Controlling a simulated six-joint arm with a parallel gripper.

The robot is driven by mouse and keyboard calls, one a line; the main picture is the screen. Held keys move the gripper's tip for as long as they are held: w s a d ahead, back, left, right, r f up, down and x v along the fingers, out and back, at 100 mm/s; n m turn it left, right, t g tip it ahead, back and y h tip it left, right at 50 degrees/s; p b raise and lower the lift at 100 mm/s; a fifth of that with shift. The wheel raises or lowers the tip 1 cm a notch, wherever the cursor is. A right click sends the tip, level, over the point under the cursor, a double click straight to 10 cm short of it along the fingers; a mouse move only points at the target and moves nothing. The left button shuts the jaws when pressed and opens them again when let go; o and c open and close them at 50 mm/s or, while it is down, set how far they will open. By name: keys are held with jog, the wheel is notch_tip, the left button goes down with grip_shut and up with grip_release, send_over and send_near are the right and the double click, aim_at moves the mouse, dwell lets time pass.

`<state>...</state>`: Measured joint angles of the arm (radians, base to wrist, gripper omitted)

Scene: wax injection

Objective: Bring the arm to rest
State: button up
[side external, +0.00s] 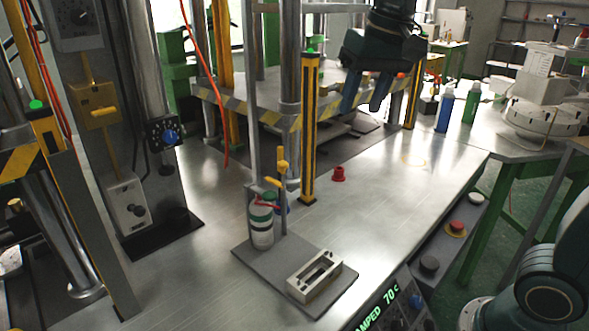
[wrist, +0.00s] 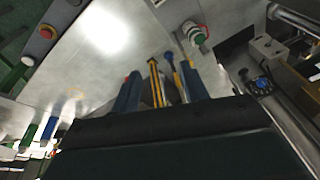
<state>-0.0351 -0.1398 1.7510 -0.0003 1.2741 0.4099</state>
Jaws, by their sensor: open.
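My gripper (side external: 362,104) hangs from the dark arm at the upper middle of the side view, in the air near the striped press frame. Its two blue-grey fingers point down and stand apart, with nothing seen held between them. The wrist view shows the same gripper (wrist: 160,68), with a yellow-edged post and bench visible past the fingers. A metal mould block (side external: 314,277) with a slotted top lies on a grey plate (side external: 258,262) at the front, well below and away from my gripper.
A white bottle (side external: 261,227) and a yellow-topped stand (side external: 281,170) are on the plate. A yellow-black post (side external: 310,130) stands near my gripper. A red part (side external: 338,174) sits on the steel bench (side external: 400,180). Blue (side external: 445,110) and green (side external: 471,103) bottles stand right. Bench at centre right is clear.

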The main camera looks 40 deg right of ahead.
jog(key=s+f+n+t, duration=0.1)
jog(key=s+f+n, duration=0.1)
jog(key=s+f, duration=0.3)
jog(key=s+d+f+n+t, duration=0.1)
jog(key=s+f, duration=0.4)
jog(key=s, duration=0.6)
jog(key=shift+s+f+n+t, duration=0.15)
jog(key=shift+f+n+t, duration=0.15)
jog(key=shift+n, duration=0.4)
